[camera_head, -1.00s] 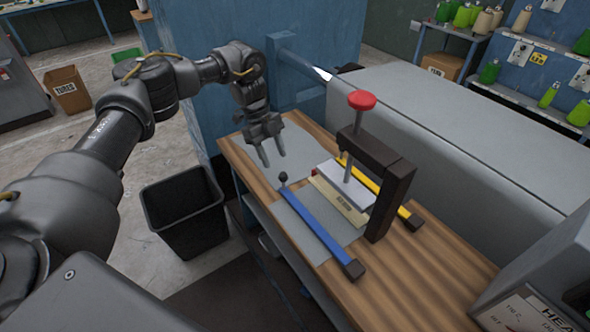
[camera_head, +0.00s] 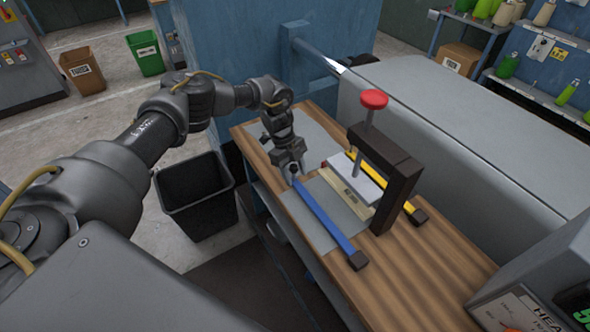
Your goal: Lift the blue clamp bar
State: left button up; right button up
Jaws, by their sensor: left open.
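The blue clamp bar (camera_head: 324,220) lies along the left side of the wooden table, with a dark block at its near end and a black knob (camera_head: 294,170) at its far end. My left gripper (camera_head: 293,177) is open and points down at the far end, with its fingers around or right beside the knob; I cannot tell if they touch it. A yellow bar (camera_head: 408,206) lies on the right side, partly hidden by the dark press frame (camera_head: 398,170). My right gripper does not show.
The press has a red knob (camera_head: 374,99) on top and stands over a light plate (camera_head: 357,180) and a cream strip (camera_head: 346,194). A black bin (camera_head: 195,197) stands left of the table (camera_head: 420,265). A grey machine body (camera_head: 470,150) is on the right. The table's near part is bare.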

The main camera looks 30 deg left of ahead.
pick_arm(q)
jog(key=shift+f, duration=0.15)
grip_shut()
jog(key=shift+d, duration=0.1)
